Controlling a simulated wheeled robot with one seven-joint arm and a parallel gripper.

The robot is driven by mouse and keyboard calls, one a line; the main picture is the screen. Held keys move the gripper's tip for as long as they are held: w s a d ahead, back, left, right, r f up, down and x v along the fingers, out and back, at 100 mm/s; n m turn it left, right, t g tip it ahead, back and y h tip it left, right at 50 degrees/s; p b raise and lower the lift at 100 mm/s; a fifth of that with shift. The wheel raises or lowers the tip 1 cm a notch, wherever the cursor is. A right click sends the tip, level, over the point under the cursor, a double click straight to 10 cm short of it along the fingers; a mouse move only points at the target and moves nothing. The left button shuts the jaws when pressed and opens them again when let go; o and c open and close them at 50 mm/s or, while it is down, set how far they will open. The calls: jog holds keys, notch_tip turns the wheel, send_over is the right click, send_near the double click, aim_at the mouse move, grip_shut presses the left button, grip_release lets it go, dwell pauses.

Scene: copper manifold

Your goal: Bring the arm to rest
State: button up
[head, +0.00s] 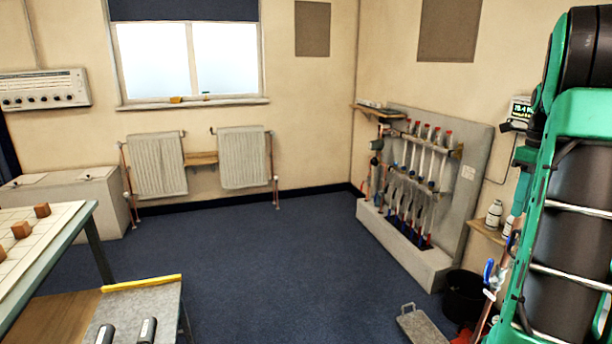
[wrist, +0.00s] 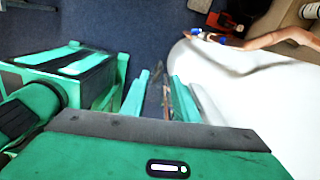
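My gripper (wrist: 158,88) shows in the wrist view with its two green fingers apart. No held object can be made out between them. Its fingers point down past a large smooth white rounded body (wrist: 245,95), close on the right; whether they touch cannot be told. A copper pipe (wrist: 285,38) with a blue-handled valve runs beyond the fingertips. In the head view, a green and black structure, apparently my own arm, fills the right edge; the fingertips cannot be made out there.
The head view shows a manifold panel (head: 478,150) at the right wall, a black bucket (head: 463,297), a grey slab with a handle (head: 422,326) and a small shelf with bottles (head: 494,214). A table with brown blocks (head: 60,230) stands left. The blue floor (head: 270,260) is clear mid-room.

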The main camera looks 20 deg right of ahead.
jog(key=s+a+f+n, duration=0.2)
jog(key=s+a+n, duration=0.1)
jog(key=a+n, duration=0.45)
jog(key=s+a+f+n, duration=0.25)
jog(key=a+n, duration=0.35)
jog(key=a, duration=0.3)
jog(key=s+a+f+n, duration=0.25)
jog(key=a+n, duration=0.35)
jog(key=a, duration=0.3)
jog(key=s+a+f+n, duration=0.4)
jog(key=s+a+n, duration=0.2)
jog(key=s+n, duration=0.1)
jog(key=shift+s+a+f+n, duration=0.2)
jog(key=shift+s+f+n, duration=0.1)
jog(key=shift+n, duration=0.55)
